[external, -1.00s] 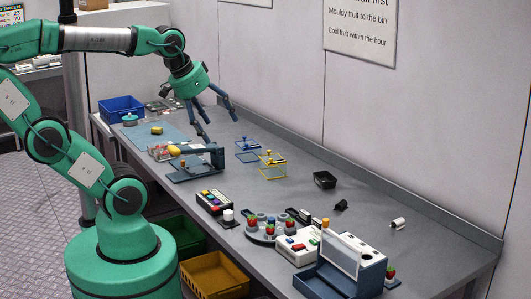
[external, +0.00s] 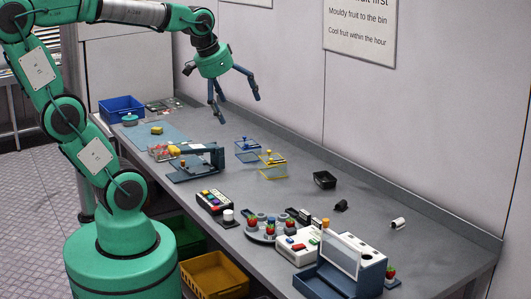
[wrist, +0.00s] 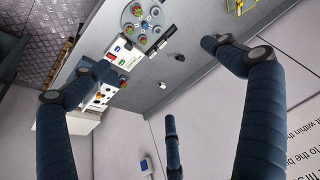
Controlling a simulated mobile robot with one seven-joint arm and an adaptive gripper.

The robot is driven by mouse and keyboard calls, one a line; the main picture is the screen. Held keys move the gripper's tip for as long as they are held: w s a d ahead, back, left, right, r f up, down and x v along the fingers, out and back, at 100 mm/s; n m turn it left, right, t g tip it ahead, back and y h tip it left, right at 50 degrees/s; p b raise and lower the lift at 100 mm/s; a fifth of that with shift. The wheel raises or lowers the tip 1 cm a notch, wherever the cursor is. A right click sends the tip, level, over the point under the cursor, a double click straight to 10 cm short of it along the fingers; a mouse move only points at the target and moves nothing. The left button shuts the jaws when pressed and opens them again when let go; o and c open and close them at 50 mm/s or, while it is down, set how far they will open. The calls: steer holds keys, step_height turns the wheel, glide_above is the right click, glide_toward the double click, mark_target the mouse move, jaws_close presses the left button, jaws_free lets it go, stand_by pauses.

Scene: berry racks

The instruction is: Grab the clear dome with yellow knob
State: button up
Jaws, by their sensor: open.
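A clear box-like cover with yellow edges and a yellow knob on top (external: 272,170) stands on the bench, mid-length towards the wall. Part of its yellow frame shows at the top edge of the wrist view (wrist: 238,6). I cannot make out a rounded dome shape on either. My gripper (external: 233,108) is open and empty, high above the bench, behind and left of both covers. Its spread fingers also show in the wrist view (wrist: 160,75).
A dark blue stand (external: 196,166) is left of the covers. A black bin (external: 325,180) sits to their right. A button box (external: 215,202), a fruit carousel (external: 262,238) and an open blue case (external: 345,270) stand towards the front. The wall is close behind the bench.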

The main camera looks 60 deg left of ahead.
steer(key=w+a+r+g+p, duration=0.1)
steer(key=w+a, duration=0.3)
steer(key=w, duration=0.4)
steer(key=w+a+p, duration=0.2)
steer(key=w+a, duration=0.2)
steer(key=w, duration=0.3)
steer(key=m+g+p, duration=0.2)
steer(key=g+p, duration=0.2)
steer(key=p, duration=0.3)
glide_above(272, 165)
steer(key=w+a, duration=0.3)
steer(key=a, duration=0.2)
step_height(272, 165, down, 30)
steer(key=shift+s, duration=0.1)
steer(key=shift+f, duration=4.3)
steer(key=shift+f, duration=0.1)
steer(key=shift+f+p, duration=0.4)
steer(key=shift+f, duration=2.1)
